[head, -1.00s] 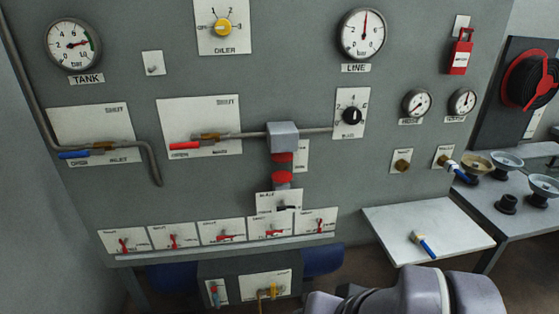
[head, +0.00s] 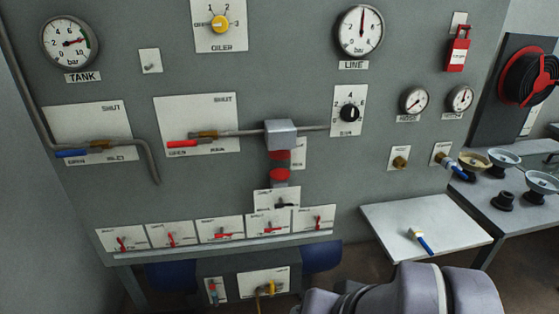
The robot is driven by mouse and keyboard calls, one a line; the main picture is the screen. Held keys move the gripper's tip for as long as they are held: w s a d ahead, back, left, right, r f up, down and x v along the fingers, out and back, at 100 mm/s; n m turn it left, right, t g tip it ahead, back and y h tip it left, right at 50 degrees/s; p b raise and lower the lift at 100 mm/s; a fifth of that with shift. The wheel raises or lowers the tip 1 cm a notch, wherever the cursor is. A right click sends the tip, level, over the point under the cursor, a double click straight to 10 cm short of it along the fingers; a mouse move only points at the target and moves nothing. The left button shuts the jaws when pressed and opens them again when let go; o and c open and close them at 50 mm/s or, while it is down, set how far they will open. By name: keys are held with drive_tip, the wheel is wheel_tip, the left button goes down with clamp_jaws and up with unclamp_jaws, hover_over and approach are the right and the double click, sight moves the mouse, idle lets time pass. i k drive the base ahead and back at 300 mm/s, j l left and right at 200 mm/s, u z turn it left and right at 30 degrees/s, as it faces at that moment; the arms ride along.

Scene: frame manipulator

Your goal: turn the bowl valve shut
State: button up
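A red bowl (head: 280,161) hangs below a grey box (head: 280,133) on the pipe across the wall panel. Just under the bowl is a white plate (head: 266,196) with a small dark handle (head: 286,206) across it. This looks like the bowl valve, but its label is too small to read and the handle's exact angle is unclear. My gripper is out of view. Only grey links of my arm show at the lower right, in front of the floor and well below the plate.
Several red-handled valves (head: 222,235) line a ledge below. A red lever (head: 182,144) and a blue lever (head: 72,153) sit on pipes to the left. A white side table (head: 390,216) at right holds a loose blue-handled part (head: 423,242).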

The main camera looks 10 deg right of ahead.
sight(282, 205)
drive_tip(key=i+l+z, duration=0.45)
drive_tip(key=i+l, duration=0.15)
drive_tip(key=i, duration=0.2)
